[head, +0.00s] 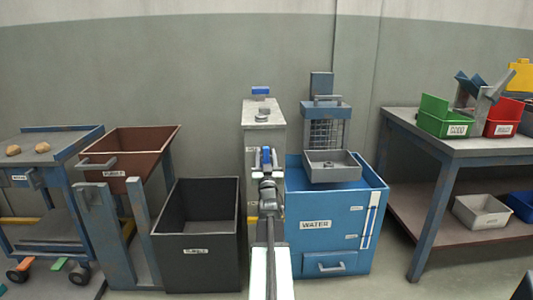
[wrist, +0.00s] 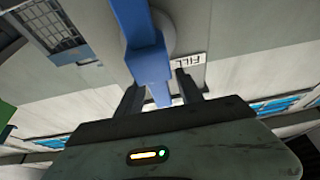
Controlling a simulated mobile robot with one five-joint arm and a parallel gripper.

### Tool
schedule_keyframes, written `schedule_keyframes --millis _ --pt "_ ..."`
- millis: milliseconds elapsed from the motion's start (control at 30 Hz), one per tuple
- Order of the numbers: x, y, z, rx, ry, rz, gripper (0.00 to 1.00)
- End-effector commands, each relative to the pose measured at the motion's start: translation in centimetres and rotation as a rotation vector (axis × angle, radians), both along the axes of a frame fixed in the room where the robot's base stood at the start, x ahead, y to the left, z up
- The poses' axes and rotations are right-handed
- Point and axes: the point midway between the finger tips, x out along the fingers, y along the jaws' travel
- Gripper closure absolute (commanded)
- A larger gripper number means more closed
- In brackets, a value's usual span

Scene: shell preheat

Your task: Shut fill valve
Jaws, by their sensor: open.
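The fill valve shows as a blue lever (wrist: 145,50) on a round grey hub in the wrist view, beside a white label reading FILL (wrist: 192,60). My gripper (wrist: 158,90) is open, with one dark finger on each side of the lever's lower end. I cannot tell whether either finger touches it. In the head view, blue parts of the lever (head: 266,154) show at the front of the grey post, at the end of my arm. My gripper (head: 267,172) is small there and partly hides the valve.
A blue WATER tank (head: 316,241) with a grey tray (head: 333,172) above stands right of the grey post (head: 262,116). A dark open bin (head: 196,252) stands left. A workbench (head: 460,148) with green and red bins is at right, a blue cart (head: 55,143) at far left.

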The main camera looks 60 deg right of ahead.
Motion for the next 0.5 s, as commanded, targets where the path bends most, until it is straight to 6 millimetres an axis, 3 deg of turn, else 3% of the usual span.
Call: schedule_keyframes --millis 167,333,500 --pt "0.00 0.00 -0.07 0.000 0.000 0.000 0.56" --pt "-0.02 0.00 -0.07 0.000 0.000 0.000 0.98" --pt "-0.01 0.02 -0.07 0.001 0.001 0.000 1.00"
